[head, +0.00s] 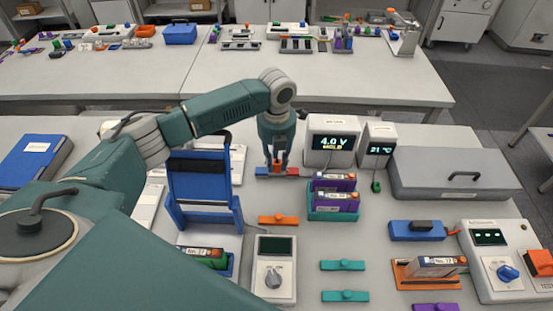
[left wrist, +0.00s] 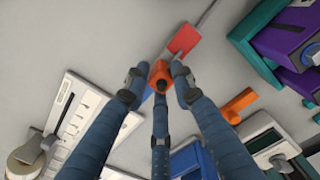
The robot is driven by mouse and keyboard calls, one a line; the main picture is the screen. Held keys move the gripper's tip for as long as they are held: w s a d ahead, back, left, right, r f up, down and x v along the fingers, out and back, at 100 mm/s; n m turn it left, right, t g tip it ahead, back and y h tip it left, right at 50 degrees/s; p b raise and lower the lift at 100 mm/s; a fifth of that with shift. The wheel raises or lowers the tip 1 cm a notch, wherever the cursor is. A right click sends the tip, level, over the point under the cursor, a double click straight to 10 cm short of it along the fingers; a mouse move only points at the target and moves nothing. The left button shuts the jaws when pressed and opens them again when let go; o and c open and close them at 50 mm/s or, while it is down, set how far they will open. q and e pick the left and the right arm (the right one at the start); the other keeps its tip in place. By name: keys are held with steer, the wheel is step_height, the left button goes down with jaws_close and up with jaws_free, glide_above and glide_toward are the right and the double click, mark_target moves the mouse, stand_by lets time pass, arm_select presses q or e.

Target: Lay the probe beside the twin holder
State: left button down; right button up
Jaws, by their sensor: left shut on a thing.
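The probe is a slim red and blue bar with an orange grip block (head: 292,171); its red end (left wrist: 183,40) also shows in the left wrist view, with a thin grey tip beyond it. My left gripper (head: 276,161) points down, with its fingers closed around the orange block. I cannot tell whether the bar touches the table. The teal twin holder (head: 332,216), with two purple labelled cells in it, stands to the right and nearer; its teal edge (left wrist: 250,35) shows at the upper right of the left wrist view. My right gripper is not in view.
The voltage display (head: 332,124) and temperature display (head: 378,131) stand behind the holder. An orange knobbed bar (head: 278,220) lies in front of the probe. A tall blue rack (head: 203,216) stands left. A grey lidded case (head: 455,176) is right.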

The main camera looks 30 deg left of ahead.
mark_target(277, 162)
arm_select(q)
steer(key=shift+f, duration=0.15)
steer(key=c, duration=1.5)
jaws_free()
steer(key=shift+o, duration=0.2)
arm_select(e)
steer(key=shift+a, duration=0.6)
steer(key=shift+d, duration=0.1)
arm_select(q)
steer(key=shift+r, duration=0.35)
step_height(277, 162, up, 12)
steer(key=b, duration=0.2)
steer(key=shift+s+f+b, duration=0.15)
steer(key=shift+f+b, duration=0.05)
steer(key=shift+b, duration=0.15)
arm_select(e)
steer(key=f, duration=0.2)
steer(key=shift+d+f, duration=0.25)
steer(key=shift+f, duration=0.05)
arm_select(q)
steer(key=shift+d, duration=0.1)
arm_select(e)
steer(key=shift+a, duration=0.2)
